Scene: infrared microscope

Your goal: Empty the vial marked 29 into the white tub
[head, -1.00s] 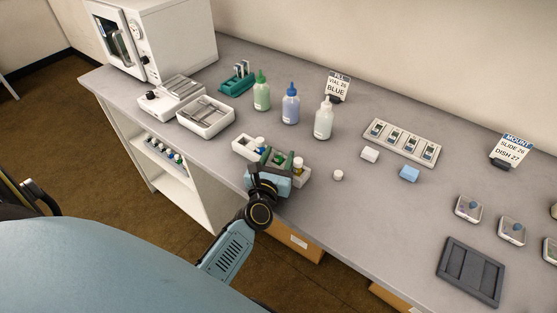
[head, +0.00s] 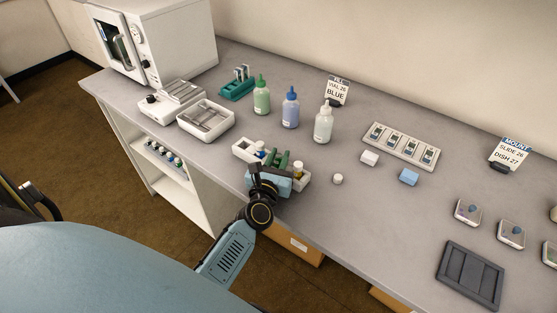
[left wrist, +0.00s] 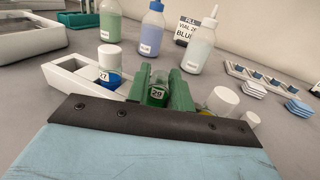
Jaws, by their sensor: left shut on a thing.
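The vial marked 29 (left wrist: 157,94) holds green liquid and shows no white cap in the left wrist view. My left gripper (head: 276,160) is shut on it, with a green finger on each side; these fingers also show in the left wrist view (left wrist: 161,88). The vial stands at the white rack (head: 299,181), between a capped blue vial marked 27 (left wrist: 109,68) and a capped yellow vial (left wrist: 222,100). Its base is hidden by my gripper. A white open tub (head: 206,133) with grey metal inside stands to the left. My right gripper is not in view.
A small white cap (head: 337,179) lies right of the rack. Green, blue and clear bottles (head: 290,108) stand behind it. A white block (head: 369,158), a blue block (head: 409,177) and a slide tray (head: 401,146) lie farther right. The bench between is clear.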

